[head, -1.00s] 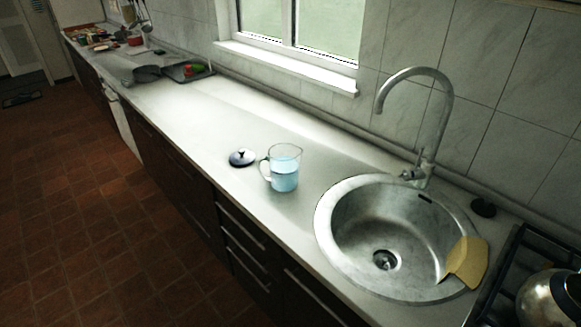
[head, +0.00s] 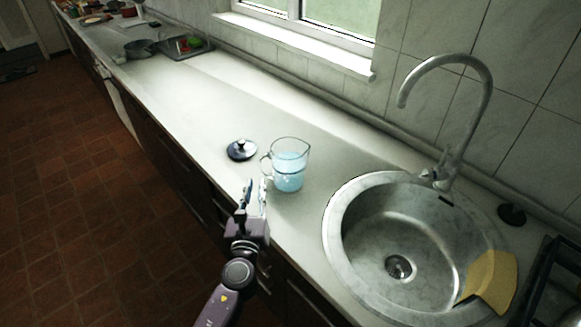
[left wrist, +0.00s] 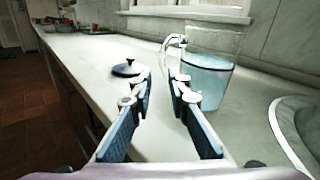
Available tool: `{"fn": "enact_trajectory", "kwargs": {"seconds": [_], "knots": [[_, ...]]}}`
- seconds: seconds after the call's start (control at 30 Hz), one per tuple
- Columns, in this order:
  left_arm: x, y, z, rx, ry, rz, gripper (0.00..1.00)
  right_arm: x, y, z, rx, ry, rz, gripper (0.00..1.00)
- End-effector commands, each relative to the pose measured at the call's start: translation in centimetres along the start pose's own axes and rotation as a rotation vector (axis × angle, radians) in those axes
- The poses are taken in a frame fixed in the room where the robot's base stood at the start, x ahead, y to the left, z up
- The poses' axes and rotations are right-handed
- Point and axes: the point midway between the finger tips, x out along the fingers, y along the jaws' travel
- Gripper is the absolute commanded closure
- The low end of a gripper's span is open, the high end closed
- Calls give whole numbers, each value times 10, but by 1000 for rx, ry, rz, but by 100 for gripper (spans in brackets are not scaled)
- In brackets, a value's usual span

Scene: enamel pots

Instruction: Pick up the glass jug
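The glass jug (head: 289,172), partly filled with light blue liquid, stands upright on the counter left of the sink, its handle toward the left. In the left wrist view the jug (left wrist: 208,78) is just ahead, right of centre, with its handle (left wrist: 173,47) near the right finger's tip. My left gripper (head: 257,184) is open and empty at the counter's front edge, just short of the jug on its handle side. Its two fingers also show in the left wrist view (left wrist: 160,85). My right gripper is not in view.
A dark lid with a knob (head: 241,149) lies on the counter left of the jug. The round sink (head: 372,268) with a tall faucet (head: 478,110) and a yellow cloth (head: 491,277) is at the right. The counter behind the jug is clear up to the tiled wall.

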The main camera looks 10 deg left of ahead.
Motion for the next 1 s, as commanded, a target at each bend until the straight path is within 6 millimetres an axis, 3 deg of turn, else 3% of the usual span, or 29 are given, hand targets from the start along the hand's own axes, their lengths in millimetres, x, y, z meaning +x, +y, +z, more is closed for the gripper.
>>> {"fn": "enact_trajectory", "kwargs": {"seconds": [0.37,0.67,1.0], "knots": [[35,-5,3,49,-6,-17,84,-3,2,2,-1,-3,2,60],[75,-5,4,46,-6,-17,84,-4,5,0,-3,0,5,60],[80,-5,4,46,-5,-17,85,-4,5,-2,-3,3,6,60]]}}
